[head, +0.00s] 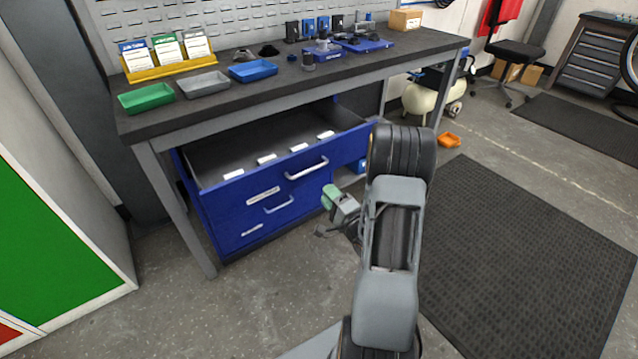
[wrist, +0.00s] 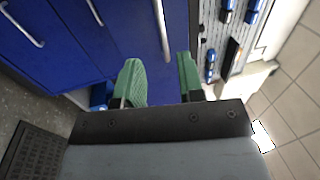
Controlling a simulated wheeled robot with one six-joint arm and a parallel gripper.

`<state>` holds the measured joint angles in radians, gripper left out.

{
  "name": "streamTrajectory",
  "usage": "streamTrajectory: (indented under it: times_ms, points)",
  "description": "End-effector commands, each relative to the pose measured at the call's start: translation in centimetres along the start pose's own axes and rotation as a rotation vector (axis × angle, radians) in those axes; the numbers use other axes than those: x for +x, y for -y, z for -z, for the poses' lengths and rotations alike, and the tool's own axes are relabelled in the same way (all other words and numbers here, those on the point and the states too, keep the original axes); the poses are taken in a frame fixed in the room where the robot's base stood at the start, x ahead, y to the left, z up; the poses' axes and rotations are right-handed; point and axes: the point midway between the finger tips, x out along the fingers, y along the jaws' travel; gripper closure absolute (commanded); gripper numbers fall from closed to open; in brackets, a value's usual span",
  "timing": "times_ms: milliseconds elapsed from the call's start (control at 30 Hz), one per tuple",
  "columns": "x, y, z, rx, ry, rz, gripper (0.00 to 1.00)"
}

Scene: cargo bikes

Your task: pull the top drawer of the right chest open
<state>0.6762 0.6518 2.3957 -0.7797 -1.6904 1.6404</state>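A blue chest (head: 252,215) stands under the workbench. Its top drawer (head: 250,187) is pulled well out, with its dark inside showing and several white pieces near the front. The top drawer's light bar handle (head: 307,170) also shows in the wrist view (wrist: 163,32). The lower drawer (head: 270,215) is shut. My gripper (head: 335,200) is just right of and below that handle, partly hidden by my arm. In the wrist view its two green fingers (wrist: 160,78) are apart with nothing between them, and the handle lies beyond the fingertips, apart from them.
The workbench (head: 230,105) above carries green, grey and blue trays and blue tools. A grey drawer cabinet (head: 592,65) stands at the far right. An orange bin (head: 449,140) lies on the floor. A dark mat (head: 520,260) covers free floor to the right; a white-green cabinet (head: 60,220) is left.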

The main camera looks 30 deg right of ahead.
Motion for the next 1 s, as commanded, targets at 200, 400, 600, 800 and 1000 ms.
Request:
streamTrajectory:
  times_ms: [200, 400, 600, 800, 1000]
  points:
    - [-2.3, 0.0, 0.1, 0.000, -0.001, -0.001, 0.65]
    - [-2.9, 0.0, 0.0, -0.001, 0.000, 0.001, 0.65]
    - [-2.9, 0.0, 0.0, -0.001, 0.000, 0.001, 0.65]
    - [-2.9, 0.0, 0.0, -0.001, 0.001, 0.001, 0.65]
    - [-2.9, -0.2, 0.0, -0.044, 0.001, -0.012, 0.65]
